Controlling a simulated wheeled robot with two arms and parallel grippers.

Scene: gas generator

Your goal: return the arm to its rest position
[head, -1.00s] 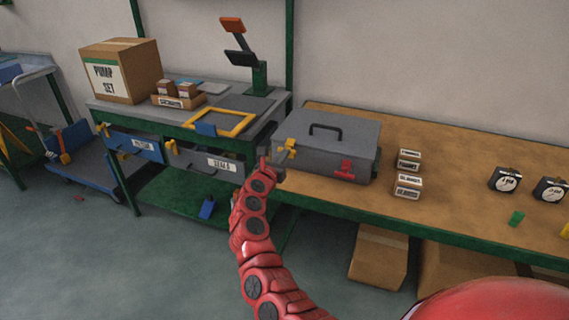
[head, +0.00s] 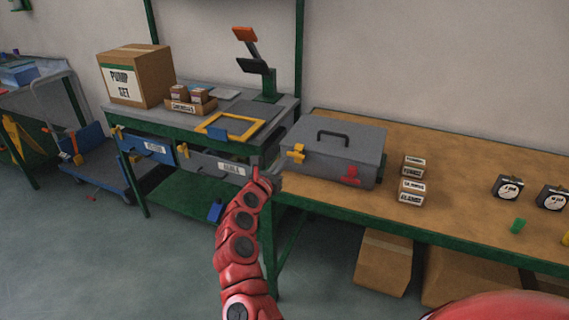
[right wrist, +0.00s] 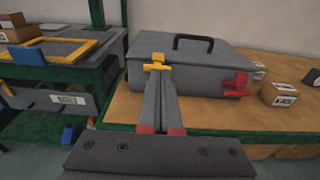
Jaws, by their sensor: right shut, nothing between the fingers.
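My right arm (head: 243,235) is red and rises from the bottom of the head view. Its grey gripper (head: 271,180) is shut and empty, left of the grey toolbox (head: 340,157) and a little apart from it. In the right wrist view the shut fingers (right wrist: 159,84) point toward the toolbox (right wrist: 200,72), just below its yellow latch (right wrist: 156,62). The toolbox lid is down, with a black handle (head: 333,134) on top and a red latch (head: 351,176) at its right. My left gripper is in neither view.
A wooden bench (head: 455,200) with green edge carries small labelled boxes (head: 411,190) and gauges (head: 508,187). At left, a grey-topped workbench (head: 155,117) has drawers, a yellow frame (head: 229,127) and a carton (head: 136,76). Cartons (head: 384,263) sit under the bench. Floor (head: 120,260) at lower left is clear.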

